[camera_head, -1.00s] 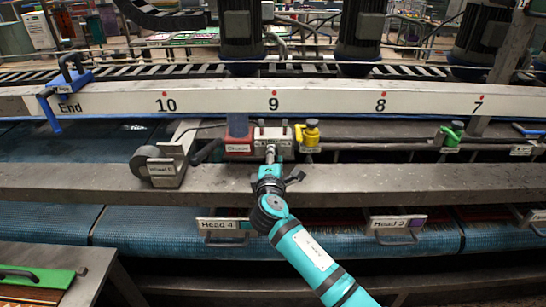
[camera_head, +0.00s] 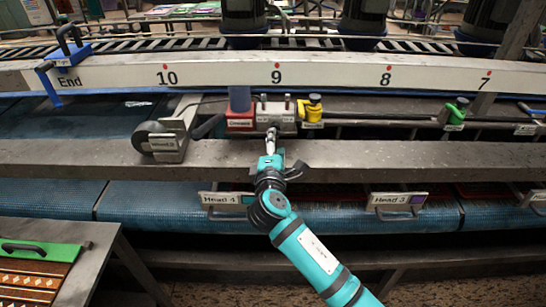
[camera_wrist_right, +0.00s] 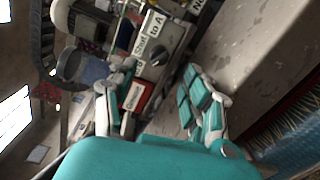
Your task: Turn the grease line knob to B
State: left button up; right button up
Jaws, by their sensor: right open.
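The grease line unit shows in the head view as a grey box (camera_head: 276,113) beside a red box (camera_head: 240,120). In the right wrist view a dark round knob (camera_wrist_right: 158,54) sits on the grey panel beside the label "Shut to A" (camera_wrist_right: 150,35). The red grease label (camera_wrist_right: 132,97) is below it. My right gripper (camera_head: 271,138) is in front of the grey box in the head view, apart from the knob. Its two fingers (camera_wrist_right: 157,100) are spread with nothing between them in the wrist view. The knob's exact pointing is too small to tell. My left gripper is not in view.
A yellow valve (camera_head: 312,109) stands right of the grey box, and a green valve (camera_head: 457,110) is farther right. A grey steel beam (camera_head: 400,154) runs across below. A roller bracket (camera_head: 165,137) is at left. The white numbered rail (camera_head: 330,75) runs above.

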jog(key=s, duration=0.6)
jog(key=shift+r, duration=0.2)
jog(key=shift+a, duration=0.1)
